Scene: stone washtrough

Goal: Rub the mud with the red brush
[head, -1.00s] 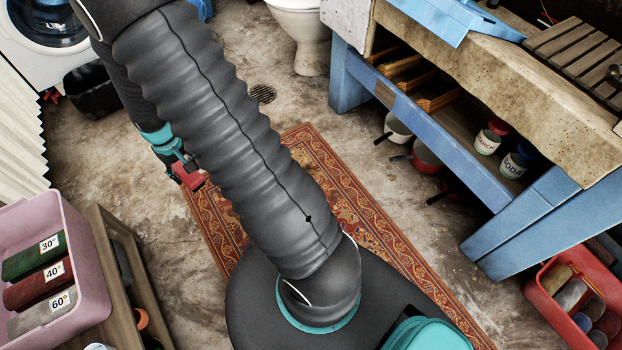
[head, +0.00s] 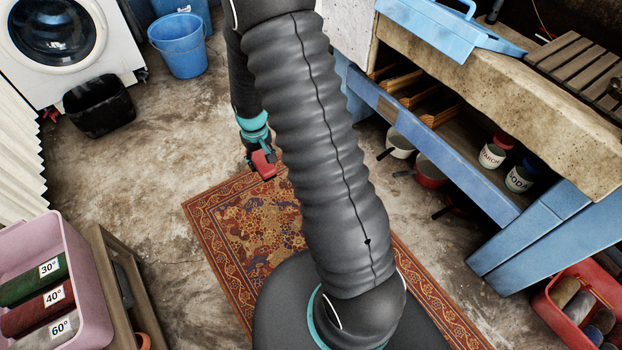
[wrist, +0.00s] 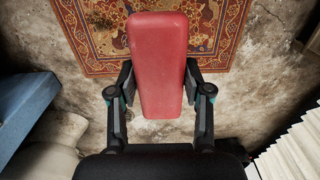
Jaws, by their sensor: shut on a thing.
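My gripper (head: 258,150) is shut on the red brush (wrist: 158,65), one finger on each side of it. The brush's flat red back faces the wrist camera and its bristles are hidden. In the head view the red brush (head: 263,165) hangs below the gripper near the far edge of the patterned rug (head: 215,215). In the wrist view the rug (wrist: 225,40) lies beyond the brush, and a dark smudge (wrist: 118,38) that looks like mud shows on it, left of the brush. I cannot tell the brush's height above the floor.
The blue-framed stone trough (head: 480,90) stands on the right, with pots beneath. A pink crate (head: 85,270) is at the left. A blue bucket (head: 180,45), a black tub (head: 100,108) and a washing machine (head: 60,50) stand at the back left. The floor between is clear.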

